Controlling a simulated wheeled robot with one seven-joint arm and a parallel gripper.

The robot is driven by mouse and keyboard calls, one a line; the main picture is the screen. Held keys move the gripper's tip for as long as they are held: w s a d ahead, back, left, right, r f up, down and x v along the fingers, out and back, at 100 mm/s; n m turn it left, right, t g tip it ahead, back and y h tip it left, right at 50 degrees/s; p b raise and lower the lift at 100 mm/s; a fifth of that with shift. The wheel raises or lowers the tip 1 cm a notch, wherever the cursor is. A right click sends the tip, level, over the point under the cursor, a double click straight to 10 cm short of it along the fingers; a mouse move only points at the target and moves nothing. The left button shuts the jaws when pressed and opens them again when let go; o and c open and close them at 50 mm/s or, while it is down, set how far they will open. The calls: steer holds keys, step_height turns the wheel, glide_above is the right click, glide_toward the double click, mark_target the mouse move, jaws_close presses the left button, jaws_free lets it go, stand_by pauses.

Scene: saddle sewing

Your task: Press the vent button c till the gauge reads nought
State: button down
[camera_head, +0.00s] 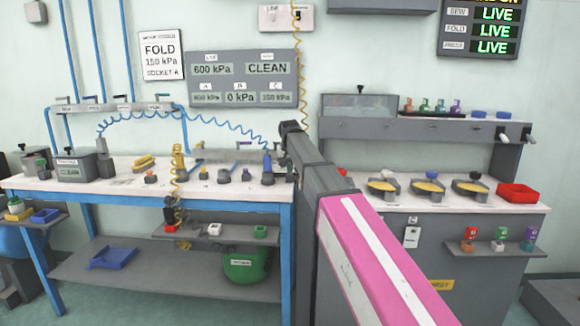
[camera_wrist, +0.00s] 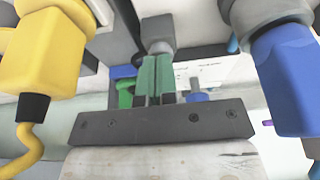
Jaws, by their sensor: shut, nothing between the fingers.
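The gauge board (camera_head: 243,77) on the wall shows 600 kPa and CLEAN in its top row. Below, B reads 0 kPa, and the field under C (camera_head: 275,98) seems to read 150 kPa. My gripper (camera_head: 284,160) is shut and empty over the right end of the blue-legged bench, beside an upright blue fitting (camera_head: 267,162). In the wrist view the gripper's fingers (camera_wrist: 159,78) are together above a dark bar, with a grey fitting behind them. A blue-topped piece (camera_wrist: 198,90) stands just right of them. I cannot tell which piece is vent button c; small labels are unreadable.
A yellow fitting (camera_wrist: 45,50) with a coiled hose hangs close on the left in the wrist view, and a blue one (camera_wrist: 285,75) on the right. Small fittings line the bench (camera_head: 110,185). A grey counter (camera_head: 450,235) with a red tray (camera_head: 518,193) stands right.

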steer(key=shift+s+f, duration=0.15)
steer(key=shift+f, duration=0.6)
steer(key=shift+r, duration=0.4)
steer(key=w+v, duration=0.1)
steer(key=v, duration=1.2)
steer(key=shift+r, duration=0.55)
steer(key=shift+w, duration=0.1)
